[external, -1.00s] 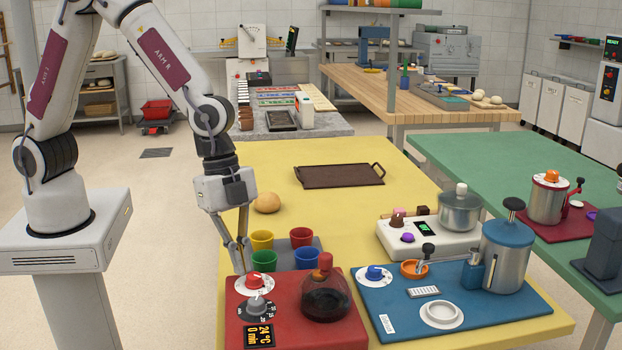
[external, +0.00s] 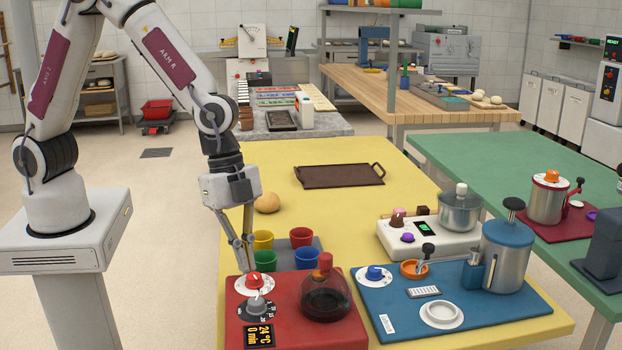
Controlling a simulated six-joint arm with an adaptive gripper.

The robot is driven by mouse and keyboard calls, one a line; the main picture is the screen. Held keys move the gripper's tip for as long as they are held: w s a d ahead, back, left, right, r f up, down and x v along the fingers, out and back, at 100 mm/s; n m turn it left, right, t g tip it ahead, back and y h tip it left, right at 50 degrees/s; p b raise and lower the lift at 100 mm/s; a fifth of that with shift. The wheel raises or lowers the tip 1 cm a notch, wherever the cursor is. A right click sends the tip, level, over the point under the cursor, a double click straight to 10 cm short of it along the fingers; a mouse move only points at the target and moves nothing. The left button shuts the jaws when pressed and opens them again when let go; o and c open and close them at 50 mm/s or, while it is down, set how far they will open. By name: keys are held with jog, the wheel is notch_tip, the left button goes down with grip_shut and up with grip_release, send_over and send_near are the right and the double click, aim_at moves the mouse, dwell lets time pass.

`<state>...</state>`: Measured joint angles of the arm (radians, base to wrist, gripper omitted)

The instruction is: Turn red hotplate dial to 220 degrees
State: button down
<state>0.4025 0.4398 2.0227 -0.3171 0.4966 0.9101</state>
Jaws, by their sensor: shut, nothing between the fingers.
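The red hotplate (external: 296,337) lies at the near left end of the yellow table. A red dial (external: 255,281) on a white scale sits at its back left corner. A grey dial (external: 257,305) on a dark scale sits in front of it. The display (external: 259,336) reads 24 °C and 0 min. A dark round flask (external: 325,298) with a red stopper stands on the hotplate's right part. My gripper (external: 249,270) points down with its fingertips together at the red dial, holding nothing. Whether the tips touch the dial is too small to tell.
Yellow, red, green and blue cups (external: 301,237) stand on a grey tray just behind the hotplate. A blue station (external: 465,312) with a blue dial lies to the right. A bun (external: 267,203) and a brown tray (external: 339,176) lie farther back.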

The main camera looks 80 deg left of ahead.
jog(key=shift+s+a, duration=0.15)
jog(key=shift+a, duration=0.15)
jog(key=shift+r, duration=0.1)
jog(key=shift+w+d+v, duration=0.1)
jog(key=shift+d+v, duration=0.1)
jog(key=shift+v, duration=0.75)
jog(key=shift+w+d+v, duration=0.15)
jog(key=shift+d+v, duration=0.05)
jog(key=shift+v, duration=0.75)
jog(key=shift+w+d+v, duration=0.1)
jog(key=shift+d+v, duration=0.1)
jog(key=shift+v, duration=0.7)
jog(key=shift+r+n, duration=0.15)
jog(key=shift+n, duration=0.15)
jog(key=shift+s, duration=0.15)
jog(key=s+a+r+n+t+y, duration=0.1)
jog(key=s+a+r+n, duration=0.4)
jog(key=s+a, duration=0.5)
jog(key=s+a+r+n+t+y, duration=0.1)
jog(key=s+a+r+n+t, duration=0.2)
jog(key=s+a+r+n, duration=0.3)
jog(key=shift+s+a+r, duration=2.15)
jog(key=shift+s+a, duration=0.45)
jog(key=shift+a, duration=0.65)
